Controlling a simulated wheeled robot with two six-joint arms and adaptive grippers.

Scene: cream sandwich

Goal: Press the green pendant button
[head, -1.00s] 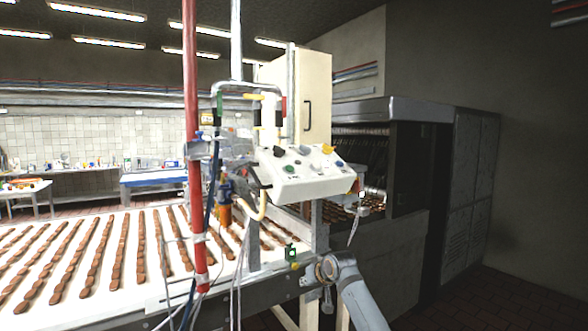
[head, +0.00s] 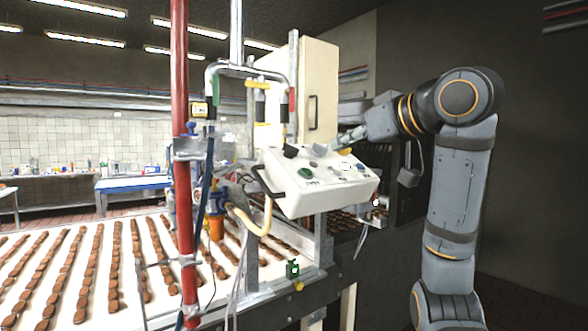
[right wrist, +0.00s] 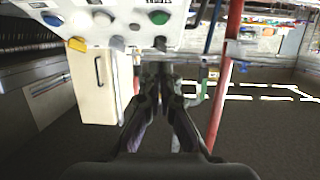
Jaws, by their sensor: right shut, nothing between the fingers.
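The pendant is a pale control box (head: 325,195) with a sloping top, hanging over the belt's end. Its green button (head: 305,173) sits at the front left of the panel; it also shows at the top of the right wrist view (right wrist: 158,17). My right gripper (head: 341,138) reaches in from the right above the panel's back edge, apart from the green button. In the right wrist view its fingers (right wrist: 160,70) are together and empty, pointing toward the panel's edge. My left gripper is not in view.
Other knobs, including a yellow one (right wrist: 77,44) and a blue one (right wrist: 52,20), sit near the green button. A red post (head: 181,120) and hoses stand left of the box. A cream cabinet (head: 316,90) stands behind. A small green box (head: 292,269) is on the belt frame.

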